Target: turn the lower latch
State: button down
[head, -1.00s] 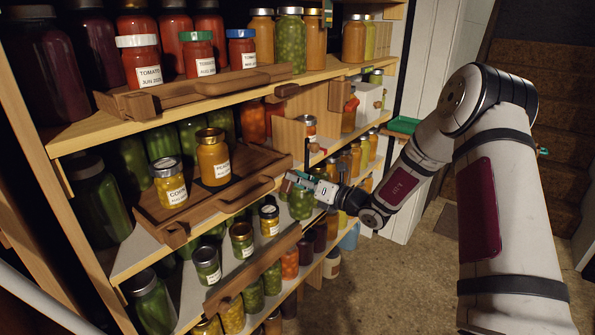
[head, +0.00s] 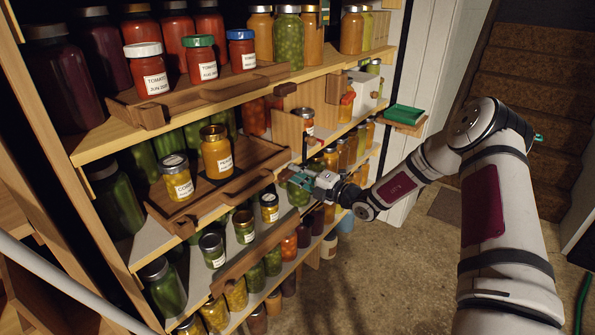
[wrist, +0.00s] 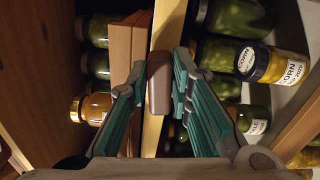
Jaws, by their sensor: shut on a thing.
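The lower latch (wrist: 158,85) is a small brown wooden block on the pale shelf edge, between my fingers in the wrist view. My gripper (wrist: 160,65) has green-padded fingers and is shut on the latch, one finger on each side. The upper latch (head: 286,89) is a dark brown block on the shelf edge above.
Yellow jars (head: 215,152) stand on the middle tray, close left of my gripper. Tomato jars (head: 146,70) stand on the tray above. More jars (head: 244,228) stand close below. The floor (head: 410,250) right of the shelves is clear.

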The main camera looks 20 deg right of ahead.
jog(key=shift+f+m, duration=0.1)
jog(key=shift+m, duration=0.5)
jog(key=c, duration=1.4)
grip_release()
jog(key=shift+c, duration=0.2)
jog(key=v, duration=1.2)
